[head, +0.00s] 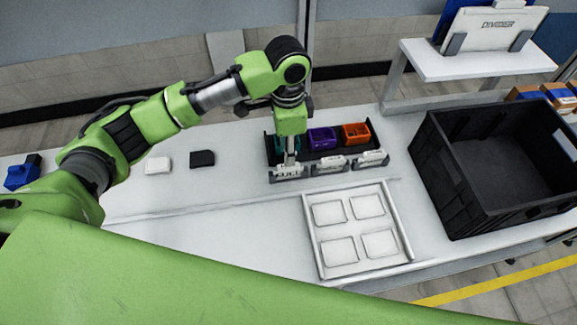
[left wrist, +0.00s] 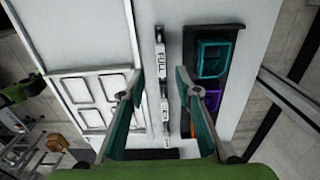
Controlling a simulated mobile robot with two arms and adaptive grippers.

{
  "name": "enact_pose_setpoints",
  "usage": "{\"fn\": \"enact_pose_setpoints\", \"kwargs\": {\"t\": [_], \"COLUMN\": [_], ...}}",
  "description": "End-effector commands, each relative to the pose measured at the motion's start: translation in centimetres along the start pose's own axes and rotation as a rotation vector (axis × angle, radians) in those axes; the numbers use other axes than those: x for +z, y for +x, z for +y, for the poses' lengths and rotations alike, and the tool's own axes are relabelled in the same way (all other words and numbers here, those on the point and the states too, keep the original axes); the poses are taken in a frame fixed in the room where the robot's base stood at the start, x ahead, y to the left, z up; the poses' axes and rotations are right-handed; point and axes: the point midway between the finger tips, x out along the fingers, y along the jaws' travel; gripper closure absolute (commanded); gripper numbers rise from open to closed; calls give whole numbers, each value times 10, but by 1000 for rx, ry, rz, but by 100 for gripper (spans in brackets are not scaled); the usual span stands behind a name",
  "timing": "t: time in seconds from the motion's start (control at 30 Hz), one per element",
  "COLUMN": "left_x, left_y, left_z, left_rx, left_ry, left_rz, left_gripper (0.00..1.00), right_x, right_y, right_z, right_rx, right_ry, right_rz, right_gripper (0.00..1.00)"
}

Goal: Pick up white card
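Several white cards with dark lettering stand in a row of small grey holders at the front of a black tray. The leftmost card in the head view reads "FULL" (head: 287,171); it also shows in the left wrist view (left wrist: 160,56). The other two are a middle card (head: 331,162) and a right card (head: 370,157). My left gripper (head: 290,158) points down right over the FULL card and partly hides it. In the left wrist view its fingers (left wrist: 160,74) are apart, with the card row showing between them. I cannot tell whether they touch a card. My right gripper is not in view.
The black tray (head: 270,150) holds teal, purple (head: 322,138) and orange (head: 356,133) bins behind the cards. A white pallet fixture (head: 352,227) lies in front. A large black crate (head: 450,190) stands right. White (head: 158,165) and black (head: 202,158) blocks lie left.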

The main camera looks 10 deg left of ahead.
Motion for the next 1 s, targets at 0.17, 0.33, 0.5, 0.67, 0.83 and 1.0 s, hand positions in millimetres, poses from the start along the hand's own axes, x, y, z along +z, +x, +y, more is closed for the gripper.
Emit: {"fn": "enact_pose_setpoints", "kwargs": {"t": [0.17,0.33,0.5,0.67,0.83,1.0], "left_x": [0,0,0,-1,-1,-1], "left_y": [16,30,57,68,69,69], "left_z": [0,1,1,1,1,0], "left_rx": [0,3,2,-1,-1,-1], "left_ry": [0,0,-1,1,1,1], "left_rz": [0,-2,-2,0,1,1], "left_gripper": [69,69,69,69,69,100], "right_x": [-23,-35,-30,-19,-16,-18], "right_y": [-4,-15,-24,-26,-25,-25], "right_z": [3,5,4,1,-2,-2], "right_rx": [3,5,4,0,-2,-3], "right_ry": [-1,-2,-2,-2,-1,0], "right_rz": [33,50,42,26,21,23], "right_gripper": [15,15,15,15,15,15]}}
